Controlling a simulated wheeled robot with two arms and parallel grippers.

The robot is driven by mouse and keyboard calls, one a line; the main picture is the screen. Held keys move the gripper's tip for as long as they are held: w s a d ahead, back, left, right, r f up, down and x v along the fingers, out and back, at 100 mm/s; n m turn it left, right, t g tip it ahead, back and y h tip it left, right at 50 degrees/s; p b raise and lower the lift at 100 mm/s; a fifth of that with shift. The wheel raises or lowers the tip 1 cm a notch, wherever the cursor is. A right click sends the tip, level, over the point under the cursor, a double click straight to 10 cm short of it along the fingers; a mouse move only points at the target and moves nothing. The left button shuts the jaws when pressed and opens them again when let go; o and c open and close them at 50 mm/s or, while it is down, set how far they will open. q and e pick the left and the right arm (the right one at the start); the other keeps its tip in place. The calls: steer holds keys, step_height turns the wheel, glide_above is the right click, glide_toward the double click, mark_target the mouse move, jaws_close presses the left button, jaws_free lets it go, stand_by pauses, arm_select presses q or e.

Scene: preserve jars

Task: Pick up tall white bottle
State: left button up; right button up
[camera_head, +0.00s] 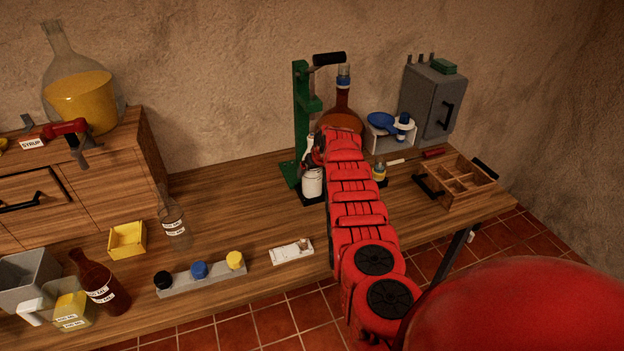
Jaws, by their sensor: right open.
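The tall white bottle (312,182) stands upright on the dark base of a green press (301,110), at the middle back of the table. Its upper part is partly covered by my right gripper (314,150). My right arm reaches in from the lower right, and the gripper is at the bottle's neck, just left of the arm's end. The gripper is open; its fingers are small and dark here, and I cannot tell whether they touch the bottle. My left gripper is not in view.
An amber flask (342,118) stands close behind my right arm. A grey cabinet (430,100) and a wooden divided tray (457,182) are to the right. A clear bottle (173,222), yellow tray (127,240) and brown bottle (100,285) stand left. The table between clear bottle and press is bare.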

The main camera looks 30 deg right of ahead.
steer(key=shift+c, duration=0.2)
jaws_close()
stand_by(0.4)
